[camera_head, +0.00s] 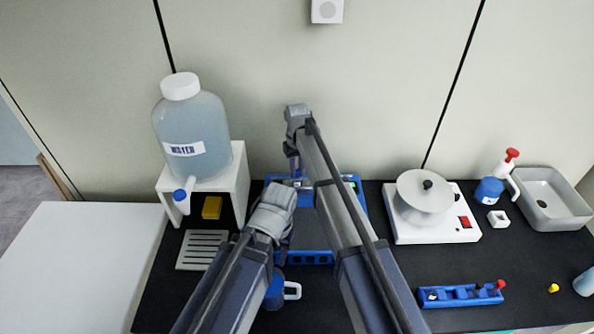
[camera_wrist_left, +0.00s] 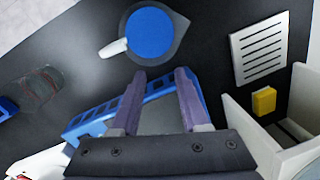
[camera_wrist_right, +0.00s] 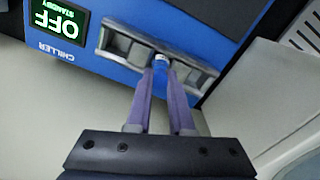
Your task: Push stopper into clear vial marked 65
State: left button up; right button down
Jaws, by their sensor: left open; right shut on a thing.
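I cannot make out a vial marked 65 or a stopper in any view. My right gripper (camera_wrist_right: 160,62) is shut on a small blue thing (camera_wrist_right: 161,58) at a grey metal bracket (camera_wrist_right: 192,72) on the blue chiller (camera_wrist_right: 190,25). I cannot tell whether this thing is fixed to the bracket. In the head view my right gripper (camera_head: 294,166) points down at the chiller's back part. A see-through glass thing (camera_wrist_left: 40,85) lies in the left wrist view; no marking is readable.
A blue-topped mug (camera_wrist_left: 151,33) stands near my left gripper. A water carboy (camera_head: 190,130) stands on a white stand (camera_head: 240,170) at left. The chiller display (camera_wrist_right: 60,20) reads OFF STANDBY.

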jog(key=shift+s, duration=0.1)
dwell(0.3)
jog(key=c, duration=1)
grip_release()
jog(key=o, duration=0.8)
jog(key=shift+f, duration=0.1)
jog(key=shift+r+p, duration=2.55)
jog(key=shift+p, duration=0.05)
